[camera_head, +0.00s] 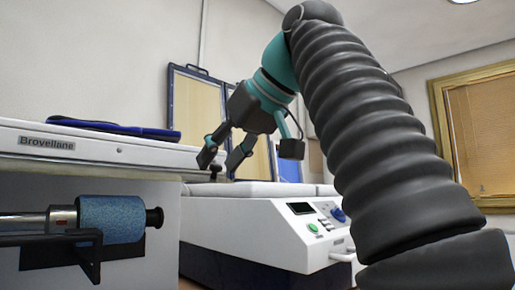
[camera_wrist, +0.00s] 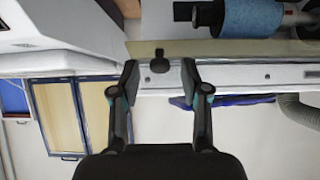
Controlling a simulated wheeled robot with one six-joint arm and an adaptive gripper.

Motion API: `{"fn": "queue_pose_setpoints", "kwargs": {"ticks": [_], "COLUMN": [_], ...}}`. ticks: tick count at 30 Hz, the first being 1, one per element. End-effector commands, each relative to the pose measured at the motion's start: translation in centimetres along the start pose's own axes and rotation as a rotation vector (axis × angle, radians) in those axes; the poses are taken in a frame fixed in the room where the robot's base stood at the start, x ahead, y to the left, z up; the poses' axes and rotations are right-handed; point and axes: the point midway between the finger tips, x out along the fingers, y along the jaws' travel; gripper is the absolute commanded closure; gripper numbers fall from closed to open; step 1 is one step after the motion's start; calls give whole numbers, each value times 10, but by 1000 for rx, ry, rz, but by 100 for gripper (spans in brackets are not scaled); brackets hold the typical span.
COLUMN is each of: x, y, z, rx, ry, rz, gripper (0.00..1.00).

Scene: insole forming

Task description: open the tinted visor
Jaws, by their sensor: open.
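My gripper (camera_head: 221,160) is open, its two fingers pointing down at the right end of the white unit marked Brovellane (camera_head: 100,149). A small dark knob (camera_head: 215,172) shows just below the fingertips. In the wrist view the same dark knob (camera_wrist: 160,64) lies between and just beyond the open fingertips of my gripper (camera_wrist: 159,82), with clear gaps on both sides; I see no contact. A tan strip (camera_wrist: 240,48) runs along the unit's edge beside the knob. I cannot tell whether this strip is the tinted visor; no plainly tinted panel shows.
A blue roll (camera_head: 112,219) on a bracket juts out below the unit. A dark blue flat object (camera_head: 120,127) lies on top. A white machine with a green button (camera_head: 312,228) stands close at right. Framed panels (camera_head: 195,105) are on the back wall.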

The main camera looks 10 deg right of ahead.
Motion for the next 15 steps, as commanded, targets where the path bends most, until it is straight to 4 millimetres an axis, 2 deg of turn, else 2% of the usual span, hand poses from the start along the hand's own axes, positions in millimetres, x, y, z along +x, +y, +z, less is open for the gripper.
{"fn": "queue_pose_setpoints", "kwargs": {"ticks": [9, 15], "x": [-8, -20], "y": [1, 1], "z": [0, 7], "rx": [0, 0], "ry": [1, 1], "rz": [2, 2], "gripper": [54, 54]}}
